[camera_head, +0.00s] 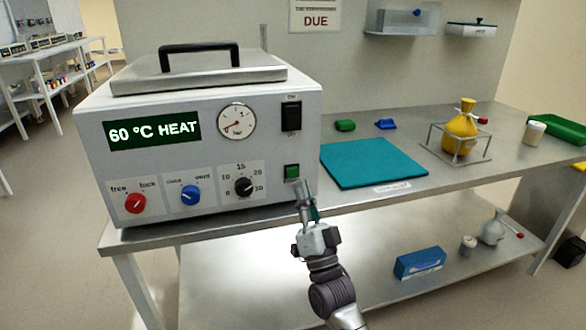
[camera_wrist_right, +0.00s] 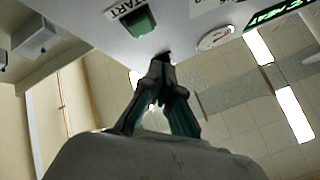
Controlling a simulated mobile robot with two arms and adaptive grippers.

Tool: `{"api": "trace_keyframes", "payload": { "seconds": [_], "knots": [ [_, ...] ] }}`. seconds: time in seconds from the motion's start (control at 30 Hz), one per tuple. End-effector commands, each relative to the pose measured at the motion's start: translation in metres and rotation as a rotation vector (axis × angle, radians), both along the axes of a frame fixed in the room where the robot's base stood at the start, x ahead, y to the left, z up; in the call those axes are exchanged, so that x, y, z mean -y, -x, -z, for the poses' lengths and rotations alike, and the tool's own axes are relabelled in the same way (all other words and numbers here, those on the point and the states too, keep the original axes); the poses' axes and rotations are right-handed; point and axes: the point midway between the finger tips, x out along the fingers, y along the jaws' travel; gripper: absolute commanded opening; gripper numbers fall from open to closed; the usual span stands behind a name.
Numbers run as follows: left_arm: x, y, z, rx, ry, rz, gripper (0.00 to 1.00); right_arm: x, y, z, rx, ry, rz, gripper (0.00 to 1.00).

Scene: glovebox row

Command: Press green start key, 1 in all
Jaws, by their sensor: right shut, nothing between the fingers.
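The green start key (camera_head: 292,171) is a small square button low on the right of the white machine's front (camera_head: 215,150). In the right wrist view the start key (camera_wrist_right: 139,22) shows beside a START label, up and left of the fingertips. My right gripper (camera_head: 303,185) is shut and empty, just below and slightly right of the key in the head view. It shows in the right wrist view (camera_wrist_right: 160,62) with its tips close to the machine's front. I cannot tell whether the tips touch the front. My left gripper is not in view.
The front also carries a red knob (camera_head: 135,203), a blue knob (camera_head: 190,194), a black dial (camera_head: 243,187), a black switch (camera_head: 291,115) and a gauge (camera_head: 236,121). A teal mat (camera_head: 372,163) lies right of the machine. A yellow flask (camera_head: 460,130) stands in a wire frame.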

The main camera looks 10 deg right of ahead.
Motion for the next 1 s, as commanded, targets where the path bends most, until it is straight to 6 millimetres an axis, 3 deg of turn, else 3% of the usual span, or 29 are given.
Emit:
{"api": "trace_keyframes", "payload": {
  "seconds": [0.07, 0.3, 0.87, 1.0],
  "knots": [
    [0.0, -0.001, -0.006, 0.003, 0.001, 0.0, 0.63, 0.0, 0.009, -0.002, -0.001, 0.0, 0.0, 0.0],
    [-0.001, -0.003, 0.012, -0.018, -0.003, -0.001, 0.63, 0.001, 0.023, 0.0, 0.0, 0.0, 0.0, 0.0],
    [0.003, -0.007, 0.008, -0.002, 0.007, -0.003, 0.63, 0.001, 0.023, 0.0, 0.0, 0.0, 0.0, 0.0],
    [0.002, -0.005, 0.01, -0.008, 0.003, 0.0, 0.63, -0.002, 0.021, 0.014, -0.071, 0.036, 0.007, 0.0]
  ]
}}
